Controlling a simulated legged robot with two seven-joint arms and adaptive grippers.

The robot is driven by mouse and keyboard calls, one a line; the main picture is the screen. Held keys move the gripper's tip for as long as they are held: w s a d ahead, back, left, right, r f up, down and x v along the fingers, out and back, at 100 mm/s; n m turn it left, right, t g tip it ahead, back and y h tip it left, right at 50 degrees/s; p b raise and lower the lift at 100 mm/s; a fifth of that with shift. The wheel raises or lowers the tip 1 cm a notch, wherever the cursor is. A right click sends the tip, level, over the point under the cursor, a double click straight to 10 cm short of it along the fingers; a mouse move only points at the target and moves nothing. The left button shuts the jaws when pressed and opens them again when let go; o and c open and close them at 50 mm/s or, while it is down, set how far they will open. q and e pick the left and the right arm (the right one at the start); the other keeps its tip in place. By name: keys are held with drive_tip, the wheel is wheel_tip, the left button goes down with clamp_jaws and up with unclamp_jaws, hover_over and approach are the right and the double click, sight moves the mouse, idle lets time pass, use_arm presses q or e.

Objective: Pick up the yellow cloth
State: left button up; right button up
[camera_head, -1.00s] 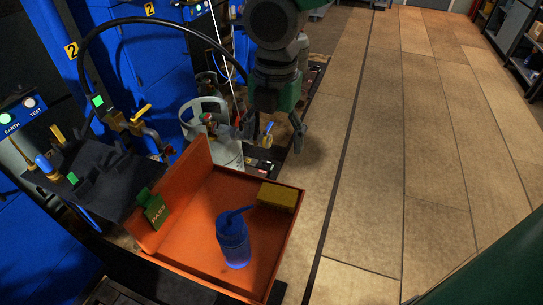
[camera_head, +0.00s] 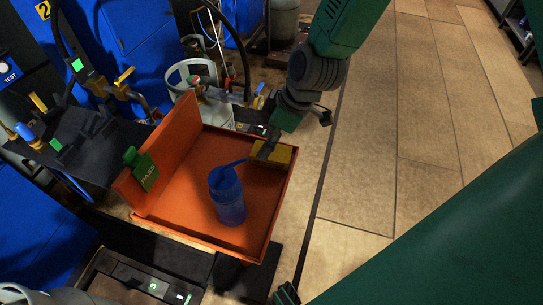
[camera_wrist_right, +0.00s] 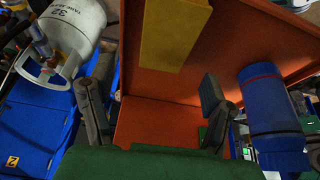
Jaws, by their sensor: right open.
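The yellow cloth (camera_head: 279,155), a flat block-like piece, lies at the far right corner of the orange tray (camera_head: 190,205). My right gripper (camera_head: 296,134) is open beside it, with one dark finger overlapping the cloth's upper edge in the head view and the other outside the tray rim. I cannot tell whether that finger touches it. In the right wrist view the cloth (camera_wrist_right: 174,34) shows ahead of the open right gripper (camera_wrist_right: 157,78), roughly between the finger directions, and nothing is held.
A blue bottle (camera_head: 228,198) stands in the tray near the cloth, and it also shows at right in the wrist view (camera_wrist_right: 270,110). A green PASS tag (camera_head: 142,168) is at the tray's left wall. A white gas cylinder (camera_head: 215,108) stands behind.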

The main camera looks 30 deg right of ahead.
sight(259, 148)
drive_tip(key=shift+w+a+f, duration=0.1)
drive_tip(key=shift+a+f, duration=0.3)
drive_tip(key=shift+f, duration=0.1)
drive_tip(key=b+x, duration=0.1)
drive_tip(key=x, duration=0.3)
drive_tip(key=shift+w+f, duration=0.2)
drive_tip(key=shift+f, duration=0.15)
drive_tip(key=shift+s+a, duration=0.15)
drive_tip(key=c, duration=1.4)
drive_tip(key=shift+o, duration=0.2)
